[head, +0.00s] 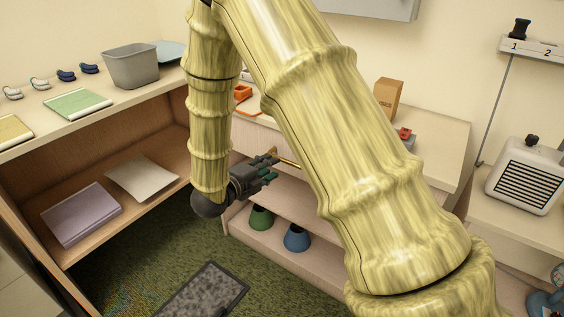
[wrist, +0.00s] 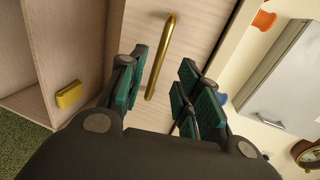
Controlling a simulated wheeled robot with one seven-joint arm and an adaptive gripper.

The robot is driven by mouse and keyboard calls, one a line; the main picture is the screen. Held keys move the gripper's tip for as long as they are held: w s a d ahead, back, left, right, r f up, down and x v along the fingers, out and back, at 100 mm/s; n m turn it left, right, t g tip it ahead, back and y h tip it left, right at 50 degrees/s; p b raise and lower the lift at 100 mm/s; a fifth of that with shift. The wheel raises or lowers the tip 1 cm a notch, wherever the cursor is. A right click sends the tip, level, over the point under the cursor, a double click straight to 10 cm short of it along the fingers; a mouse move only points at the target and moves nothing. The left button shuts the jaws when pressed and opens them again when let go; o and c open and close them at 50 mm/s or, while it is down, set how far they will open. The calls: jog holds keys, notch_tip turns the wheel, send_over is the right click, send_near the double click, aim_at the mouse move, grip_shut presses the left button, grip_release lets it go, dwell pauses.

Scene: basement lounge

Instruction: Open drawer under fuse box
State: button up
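A long brass bar handle (wrist: 162,58) runs across a pale wood drawer front (wrist: 200,30) in the wrist view. In the head view a short piece of the handle (head: 288,161) shows beside my arm, which hides most of the drawer. My gripper (head: 268,171) is at the handle, its dark fingers pointing toward the drawer. In the wrist view my gripper (wrist: 162,80) is open, with the handle between its teal-padded fingers and gaps visible on both sides. A grey fuse box (wrist: 288,85) is on the wall; its lower edge (head: 370,10) shows in the head view.
A cardboard box (head: 387,98) stands on the countertop. Left shelving holds a grey bin (head: 131,67) and a purple book (head: 81,214). A mat (head: 205,293) lies on the green carpet.

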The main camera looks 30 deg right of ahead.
aim_at(282, 160)
jog(key=x, duration=0.8)
grip_shut()
